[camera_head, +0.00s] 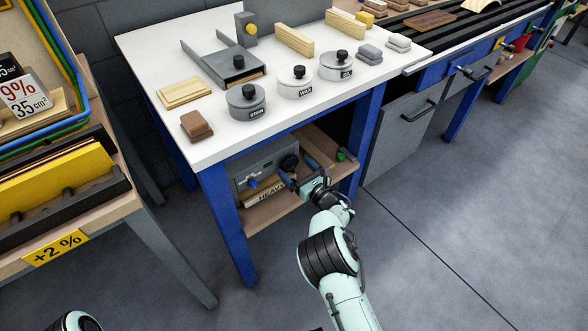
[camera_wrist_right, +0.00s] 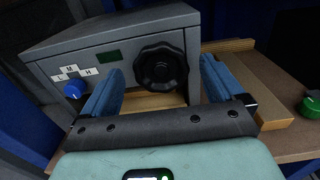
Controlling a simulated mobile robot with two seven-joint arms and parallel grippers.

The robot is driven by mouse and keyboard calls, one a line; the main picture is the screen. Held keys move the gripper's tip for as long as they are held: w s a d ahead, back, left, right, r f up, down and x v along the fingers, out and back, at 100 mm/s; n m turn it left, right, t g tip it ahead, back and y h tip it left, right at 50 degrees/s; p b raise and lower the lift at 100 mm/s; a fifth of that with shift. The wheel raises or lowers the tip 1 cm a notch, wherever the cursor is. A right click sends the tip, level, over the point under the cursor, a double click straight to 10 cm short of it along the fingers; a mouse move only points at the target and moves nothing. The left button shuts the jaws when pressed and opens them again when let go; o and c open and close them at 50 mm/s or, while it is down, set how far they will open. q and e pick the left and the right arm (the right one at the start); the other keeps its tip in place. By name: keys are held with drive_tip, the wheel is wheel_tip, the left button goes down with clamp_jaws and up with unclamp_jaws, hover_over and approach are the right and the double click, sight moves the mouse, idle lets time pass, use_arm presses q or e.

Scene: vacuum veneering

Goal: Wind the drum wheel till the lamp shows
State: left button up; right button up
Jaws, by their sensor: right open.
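A grey box (camera_head: 262,166) with a black lobed wheel (camera_head: 289,162) on its front stands on the bench's lower shelf. In the right wrist view the wheel (camera_wrist_right: 162,66) is at the right of the box's front. To its left are a small dark green window (camera_wrist_right: 110,56), which looks unlit, and a blue knob (camera_wrist_right: 74,90) below the letters L, M and H. My right gripper (camera_head: 299,172) is open in front of the box. In the wrist view its blue fingers stand left and right of the wheel, and I see no contact. My left gripper is out of view.
The shelf (camera_head: 268,216) also bears wooden pieces and a green-topped item (camera_head: 341,156). A blue bench leg (camera_head: 226,225) stands left of the opening. The floor at right is clear.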

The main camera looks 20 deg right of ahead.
drive_tip(key=shift+w+a, duration=0.2)
drive_tip(key=shift+w, duration=0.35)
drive_tip(key=c, duration=1)
drive_tip(key=shift+m, duration=0.3)
